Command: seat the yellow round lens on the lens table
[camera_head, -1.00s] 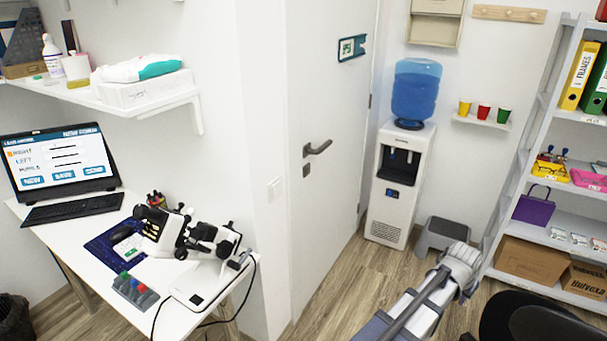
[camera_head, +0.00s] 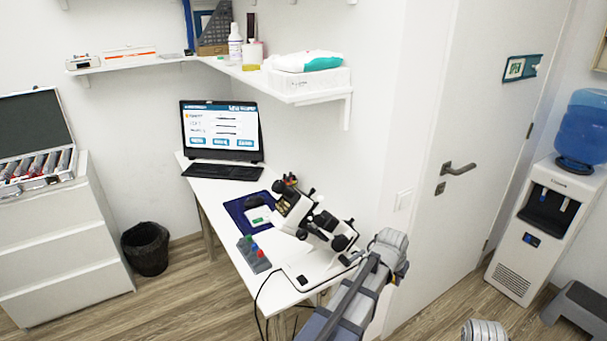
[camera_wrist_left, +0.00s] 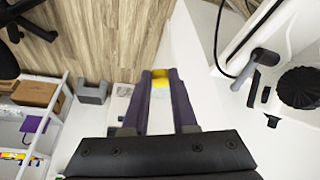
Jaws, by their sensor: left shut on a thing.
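The yellow round lens (camera_wrist_left: 160,82) shows as a small yellow patch between the fingertips of my left gripper (camera_wrist_left: 161,76) in the left wrist view. The gripper is shut on it, and the fingers hide part of the lens. In the head view my left arm reaches up beside the table's right end; its fingertips and the lens cannot be made out there. A white and black optical instrument (camera_head: 312,268) stands on the white table (camera_head: 217,190). I cannot clearly tell its lens table apart. My right gripper is not in view.
A grey rack (camera_head: 252,257) with green, blue and red pieces stands left of the instrument. A blue mat (camera_head: 236,215), a laptop (camera_head: 220,130) and a dark cable (camera_head: 258,300) are nearby. A door (camera_head: 440,130) is to the right. A grey stool (camera_wrist_left: 92,90) stands on the floor.

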